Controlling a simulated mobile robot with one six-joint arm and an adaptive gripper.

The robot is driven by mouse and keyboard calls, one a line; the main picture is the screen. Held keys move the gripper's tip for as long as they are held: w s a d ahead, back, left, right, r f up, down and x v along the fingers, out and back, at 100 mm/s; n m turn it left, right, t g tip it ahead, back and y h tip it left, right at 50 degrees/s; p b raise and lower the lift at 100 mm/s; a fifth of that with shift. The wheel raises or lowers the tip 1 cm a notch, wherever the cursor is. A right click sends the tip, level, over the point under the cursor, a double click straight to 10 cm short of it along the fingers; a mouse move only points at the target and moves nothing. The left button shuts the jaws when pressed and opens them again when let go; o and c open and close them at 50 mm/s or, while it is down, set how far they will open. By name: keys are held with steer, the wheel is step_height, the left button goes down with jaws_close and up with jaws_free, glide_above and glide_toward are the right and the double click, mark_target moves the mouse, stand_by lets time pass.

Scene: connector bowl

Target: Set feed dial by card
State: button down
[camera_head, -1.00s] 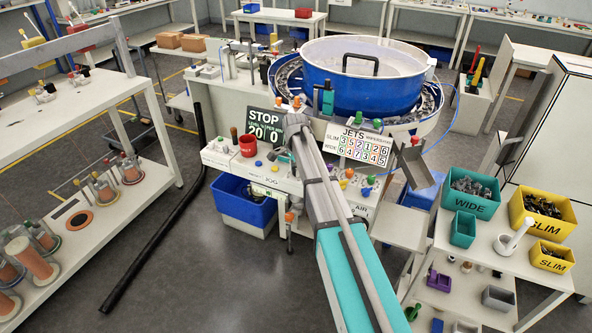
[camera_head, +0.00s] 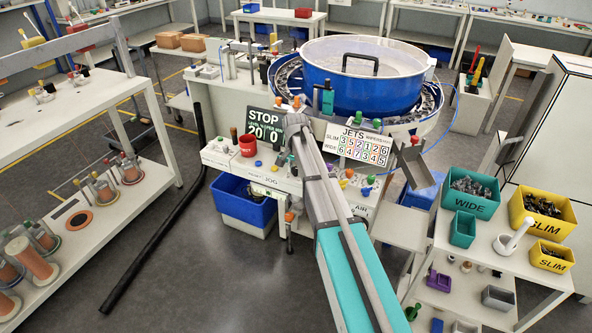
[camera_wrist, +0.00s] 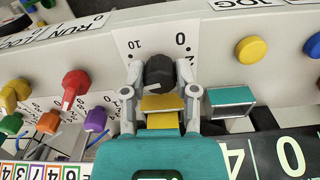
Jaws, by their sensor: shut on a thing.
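In the wrist view, a dark round dial knob (camera_wrist: 160,71) sits on a pale scale plate (camera_wrist: 190,47) with marks including 0 and 10. My gripper (camera_wrist: 158,83) is shut on the knob, one finger on each side. The knob's pointer is not clear. In the head view my arm hides the knob and fingertips. The jets card (camera_head: 361,145) stands to the right of my arm, with SLIM and WIDE rows of coloured numbers. It shows partly in the wrist view (camera_wrist: 40,171). A dark display (camera_head: 265,126) reads STOP with numbers below.
Coloured knobs, such as a red one (camera_wrist: 75,84) and a yellow one (camera_wrist: 250,49), stand close to my gripper. A blue feeder bowl (camera_head: 362,85) stands behind the panel. WIDE (camera_head: 470,203) and SLIM bins (camera_head: 542,220) are at right.

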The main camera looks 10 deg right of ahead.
steer(key=n, duration=0.4)
steer(key=shift+s+n, duration=0.2)
steer(key=shift+n, duration=0.1)
steer(key=n, duration=0.3)
steer(key=shift+n, duration=0.4)
steer(key=n, duration=0.3)
steer(key=shift+d+n, duration=0.1)
steer(key=shift+n, duration=2.1)
steer(key=shift+c, duration=1.9)
jaws_free()
steer(key=shift+w, duration=0.1)
